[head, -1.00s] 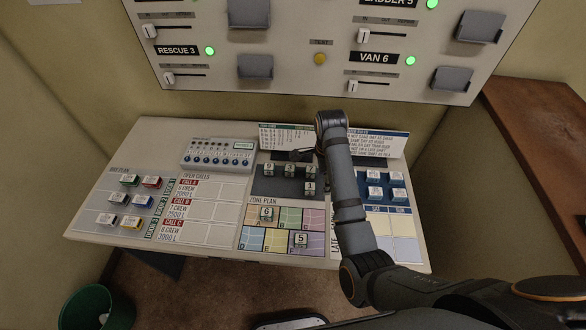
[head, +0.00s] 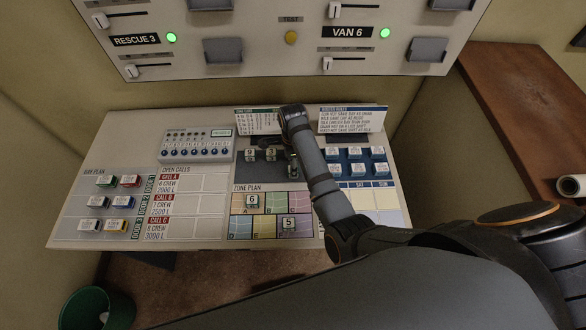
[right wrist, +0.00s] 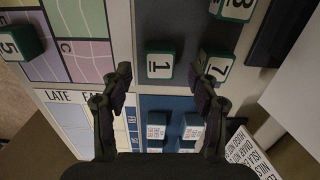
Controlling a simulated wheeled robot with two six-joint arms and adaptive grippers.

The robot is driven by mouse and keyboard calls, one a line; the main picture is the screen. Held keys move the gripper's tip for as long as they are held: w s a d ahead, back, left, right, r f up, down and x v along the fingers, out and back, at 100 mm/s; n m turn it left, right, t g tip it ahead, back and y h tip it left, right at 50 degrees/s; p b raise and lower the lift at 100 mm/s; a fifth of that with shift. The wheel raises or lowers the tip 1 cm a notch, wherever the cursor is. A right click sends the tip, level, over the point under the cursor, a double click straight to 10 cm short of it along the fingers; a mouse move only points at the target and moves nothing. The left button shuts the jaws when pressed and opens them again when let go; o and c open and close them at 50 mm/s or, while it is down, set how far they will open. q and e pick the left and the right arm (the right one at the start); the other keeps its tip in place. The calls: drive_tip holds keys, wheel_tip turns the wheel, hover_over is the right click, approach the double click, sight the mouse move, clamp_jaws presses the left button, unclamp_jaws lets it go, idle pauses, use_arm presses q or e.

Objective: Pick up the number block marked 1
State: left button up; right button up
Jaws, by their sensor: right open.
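The number block marked 1 (right wrist: 160,62) is a dark green block with a white top face, on the dark grey tray (right wrist: 181,22). In the right wrist view it shows between the fingertips of my right gripper (right wrist: 163,72), which is open and empty. The left finger is clear of it; the right finger lies between it and the block marked 7 (right wrist: 218,66), overlapping that block's edge in the picture. Whether the fingers touch anything I cannot tell. In the head view my right arm and gripper partly hide this corner of the tray. My left gripper is not in view.
Blocks marked 9 (head: 250,154) and 3 (head: 271,154) stand on the same tray. Blocks 6 (head: 251,200) and 5 (head: 289,223) stand on the zone plan. Several blue blocks (head: 354,153) stand right of my arm. Upright cards (head: 352,120) stand behind.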

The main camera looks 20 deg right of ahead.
drive_tip(key=shift+s+f, duration=0.1)
drive_tip(key=shift+f, duration=1.1)
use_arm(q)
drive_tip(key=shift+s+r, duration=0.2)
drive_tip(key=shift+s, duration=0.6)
use_arm(e)
drive_tip(key=c, duration=1.1)
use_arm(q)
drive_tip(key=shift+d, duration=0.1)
